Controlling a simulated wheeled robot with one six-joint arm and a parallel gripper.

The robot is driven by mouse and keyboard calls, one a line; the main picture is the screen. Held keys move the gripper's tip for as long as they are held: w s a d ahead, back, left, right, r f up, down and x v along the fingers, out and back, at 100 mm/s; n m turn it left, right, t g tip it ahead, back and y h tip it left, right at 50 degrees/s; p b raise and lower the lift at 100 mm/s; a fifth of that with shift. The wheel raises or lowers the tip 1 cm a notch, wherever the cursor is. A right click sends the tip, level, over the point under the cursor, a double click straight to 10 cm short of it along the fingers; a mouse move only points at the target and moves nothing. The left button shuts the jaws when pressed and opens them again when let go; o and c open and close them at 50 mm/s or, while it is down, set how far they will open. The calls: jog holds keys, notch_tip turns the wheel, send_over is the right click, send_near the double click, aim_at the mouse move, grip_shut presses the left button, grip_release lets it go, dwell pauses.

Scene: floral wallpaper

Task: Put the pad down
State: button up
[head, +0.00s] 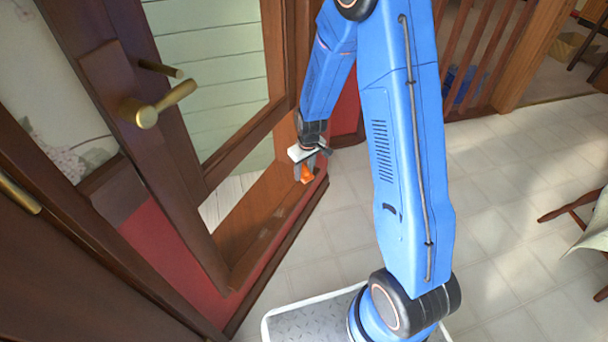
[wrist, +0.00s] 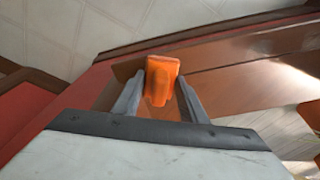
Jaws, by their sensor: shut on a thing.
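The pad is a small orange block (wrist: 162,80). In the wrist view it sits between the two grey fingers of my gripper (wrist: 160,95), which are shut on it. In the head view the pad (head: 306,174) shows below my gripper (head: 311,160), over or at the edge of a brown wooden sill (head: 248,215). I cannot tell whether the pad touches the sill. Part of the pad is hidden by the fingers.
A dark wooden door with a brass handle (head: 148,112) stands open at the left. A red wall panel (head: 165,240) lies below the sill. A chair (head: 572,208) is partly visible at the right edge.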

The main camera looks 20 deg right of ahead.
jog(key=shift+f, duration=1.1)
jog(key=shift+f, duration=0.2)
jog(key=o, duration=1.4)
jog(key=shift+s+d+f, duration=0.1)
